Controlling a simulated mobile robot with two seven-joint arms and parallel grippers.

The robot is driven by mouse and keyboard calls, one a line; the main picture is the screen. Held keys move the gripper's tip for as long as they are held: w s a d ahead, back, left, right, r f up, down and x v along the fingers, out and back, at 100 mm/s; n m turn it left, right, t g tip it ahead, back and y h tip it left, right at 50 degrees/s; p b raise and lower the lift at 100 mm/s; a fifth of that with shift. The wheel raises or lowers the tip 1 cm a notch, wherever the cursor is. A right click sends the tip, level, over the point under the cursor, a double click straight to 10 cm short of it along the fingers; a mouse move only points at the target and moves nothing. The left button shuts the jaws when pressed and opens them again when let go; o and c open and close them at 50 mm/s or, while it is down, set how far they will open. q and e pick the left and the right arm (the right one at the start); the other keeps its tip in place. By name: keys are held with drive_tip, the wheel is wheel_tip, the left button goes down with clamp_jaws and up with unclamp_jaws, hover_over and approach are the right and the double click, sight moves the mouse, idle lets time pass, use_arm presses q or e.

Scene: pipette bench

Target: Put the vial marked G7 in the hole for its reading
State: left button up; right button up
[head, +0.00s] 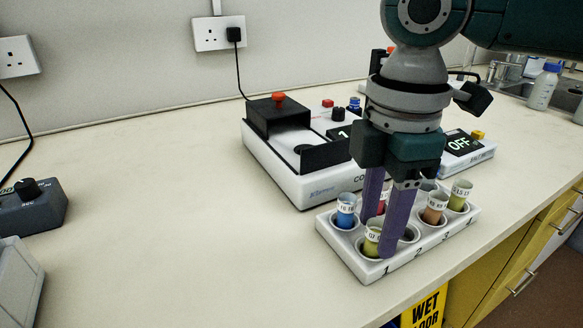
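A white rack (352,258) stands near the bench's front edge, with positions numbered 1 to 4 along its front. It holds several labelled vials: a blue one (346,215), a yellow one (372,241) by number 1, a red one (382,203) partly hidden, an orange one (434,208) and a yellow-green one (459,196). The small labels are too blurred to identify G7 surely. My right gripper (381,238) points down at the rack. Its purple fingers stand apart at the front yellow vial, partly covering it; I cannot tell whether they grip it. My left gripper is out of view.
A white instrument (318,186) with a black cover and red knob stands behind the rack. A box displaying OFF (460,143) is to its right. A grey dial box (32,204) is at left. The bench between is clear. A bottle (542,87) stands by the sink.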

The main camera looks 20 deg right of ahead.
drive_tip(key=shift+o, duration=0.4)
drive_tip(key=shift+r, duration=0.1)
drive_tip(key=shift+r, duration=0.35)
wheel_tip(320, 180, up, 11)
drive_tip(key=p, duration=0.2)
drive_tip(key=s+a+f+m+y, duration=0.1)
drive_tip(key=s+a+f, duration=0.1)
drive_tip(key=a+f, duration=0.1)
drive_tip(key=s+a+f+m+t+y, duration=0.1)
drive_tip(key=s+a+f, duration=0.1)
drive_tip(key=a+f, duration=0.2)
drive_tip(key=s+a+f+m+t+y, duration=0.1)
drive_tip(key=s+a+f+m, duration=0.1)
drive_tip(key=a+f, duration=0.1)
drive_tip(key=shift+s+a+f, duration=0.15)
drive_tip(key=shift+a+f, duration=0.05)
drive_tip(key=shift+a, duration=0.25)
drive_tip(key=shift+s+a+f, duration=0.15)
drive_tip(key=shift+a, duration=0.25)
drive_tip(key=s+d+f+m+t+h, duration=0.1)
drive_tip(key=s+d+f+m, duration=0.3)
drive_tip(key=s+d+m, duration=0.4)
drive_tip(key=shift+s+d+m+t+h, duration=0.3)
drive_tip(key=shift+s+m+h, duration=0.4)
drive_tip(key=shift+h, duration=0.2)
